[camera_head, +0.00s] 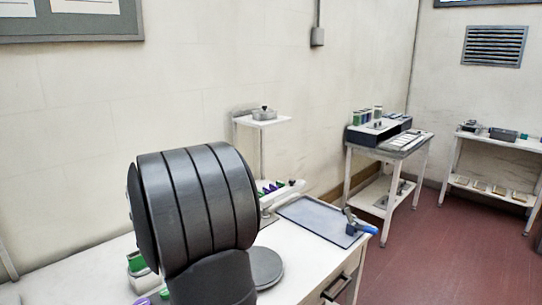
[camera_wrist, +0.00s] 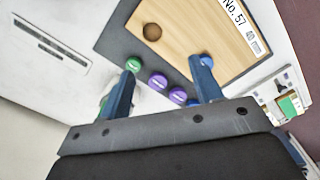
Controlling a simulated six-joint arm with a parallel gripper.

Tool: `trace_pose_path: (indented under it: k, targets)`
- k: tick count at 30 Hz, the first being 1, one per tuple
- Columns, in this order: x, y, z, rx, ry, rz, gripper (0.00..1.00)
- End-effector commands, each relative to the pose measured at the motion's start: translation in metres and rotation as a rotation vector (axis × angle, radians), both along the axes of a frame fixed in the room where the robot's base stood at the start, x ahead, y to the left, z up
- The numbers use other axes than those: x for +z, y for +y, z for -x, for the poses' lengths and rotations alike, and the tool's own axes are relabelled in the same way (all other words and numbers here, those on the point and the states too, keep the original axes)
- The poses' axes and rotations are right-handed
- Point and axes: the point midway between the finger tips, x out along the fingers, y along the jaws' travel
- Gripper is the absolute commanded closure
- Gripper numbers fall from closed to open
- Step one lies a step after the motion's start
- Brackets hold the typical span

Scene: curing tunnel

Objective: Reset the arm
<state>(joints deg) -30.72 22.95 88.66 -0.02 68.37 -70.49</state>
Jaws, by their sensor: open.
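In the wrist view my gripper (camera_wrist: 163,68) is open, its two blue fingers apart with nothing held between them. Below and beyond the fingers are a wooden board (camera_wrist: 190,30) with a dark round hole and a label reading "No.57 40 mm", and a dark grey mat. Two purple round caps (camera_wrist: 157,82) and a green one (camera_wrist: 133,65) show between the fingers. In the head view my large dark arm link stands in front, and my gripper cannot be made out.
The white bench (camera_head: 90,268) carries a grey tray (camera_head: 318,219), a blue-handled tool (camera_head: 360,221) at its right edge, a round grey disc (camera_head: 266,267) and a small raised shelf (camera_head: 262,121). A side table (camera_head: 410,150) and another shelf unit (camera_head: 500,141) stand farther right. Red floor lies open between.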

Motion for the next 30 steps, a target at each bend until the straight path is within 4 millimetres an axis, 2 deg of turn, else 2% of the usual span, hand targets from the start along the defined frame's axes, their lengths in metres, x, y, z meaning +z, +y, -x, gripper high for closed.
trace_pose_path:
  k: [3,18,24,30]
  targets:
    - [0.006,-0.025,-0.005,-0.005,0.0,0.0,0.41]
    - [0.025,-0.116,-0.011,-0.003,0.0,0.0,0.41]
    - [0.009,-0.118,-0.011,0.001,0.002,0.0,0.41]
    - [0.004,-0.117,-0.011,0.0,0.001,0.0,0.41]
